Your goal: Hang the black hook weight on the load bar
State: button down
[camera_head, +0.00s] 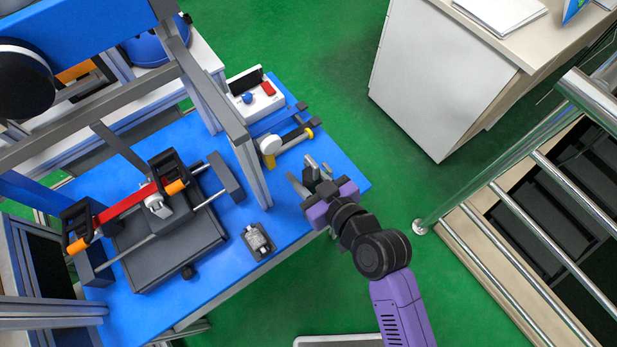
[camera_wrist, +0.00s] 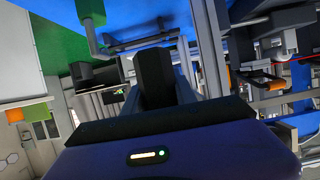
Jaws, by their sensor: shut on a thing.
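My purple-and-black gripper (camera_head: 312,182) is over the right end of the blue table in the head view. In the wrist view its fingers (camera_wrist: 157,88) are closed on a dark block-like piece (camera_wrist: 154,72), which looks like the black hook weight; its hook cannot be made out. In the head view the fingers and the held piece blend together. A red bar (camera_head: 125,204) with black-and-orange end pieces lies across the dark apparatus at left. I cannot tell for sure which part is the load bar.
A grey frame upright (camera_head: 250,170) stands left of my gripper. A small dark box (camera_head: 258,241) lies on the blue table (camera_head: 215,268). A steel railing (camera_head: 500,150) stands at right.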

jog(key=w+a+f, duration=0.1)
jog(key=w+a, duration=0.3)
jog(key=w, duration=0.2)
jog(key=shift+b, duration=0.3)
dwell(0.6)
dwell(0.3)
